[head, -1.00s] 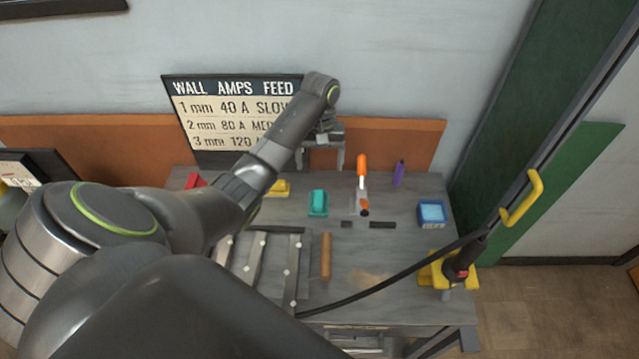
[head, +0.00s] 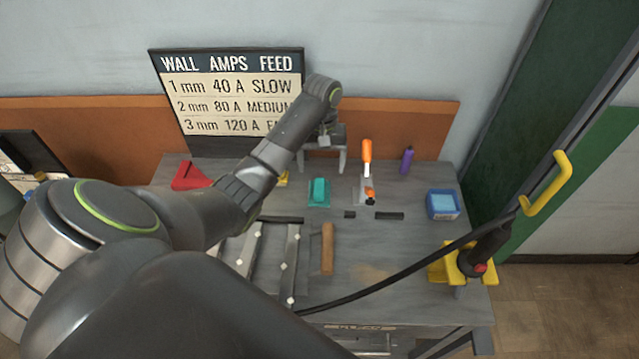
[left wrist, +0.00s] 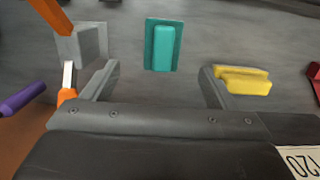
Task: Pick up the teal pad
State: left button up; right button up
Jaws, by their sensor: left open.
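The teal pad (head: 318,192) lies on the grey workbench (head: 385,285), a flat base with a raised block on top. It also shows in the left wrist view (left wrist: 164,46), between and beyond the two fingers. My left gripper (head: 322,168) is open and empty, above the back of the bench, with its fingers pointing down. In the head view it is a little behind the pad and apart from it. In the left wrist view the open left gripper (left wrist: 157,80) has one finger on each side of the pad's line. My right gripper is not in view.
A yellow block (left wrist: 243,80) is close by on the other side. A blue box (head: 442,204), a wooden handle (head: 328,249) and a black cable (head: 400,268) are on the bench.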

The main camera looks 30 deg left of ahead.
aim_at(320, 186)
pick_arm(q)
notch_tip(320, 186, down, 4)
jog(key=shift+s+d+r+b, duration=0.1)
jog(key=shift+r+b, duration=0.15)
jog(key=shift+b, duration=0.9)
jog(key=shift+s+f+b, duration=0.15)
jog(key=shift+f+b, duration=0.55)
jog(key=shift+f, duration=0.05)
jog(key=f, duration=0.1)
jog(key=f+b, duration=0.1)
jog(key=shift+s+f+b, duration=0.2)
jog(key=shift+f+b, duration=0.1)
jog(key=shift+f, duration=0.6)
jog(key=c, duration=1.1)
jog(key=shift+r, duration=0.2)
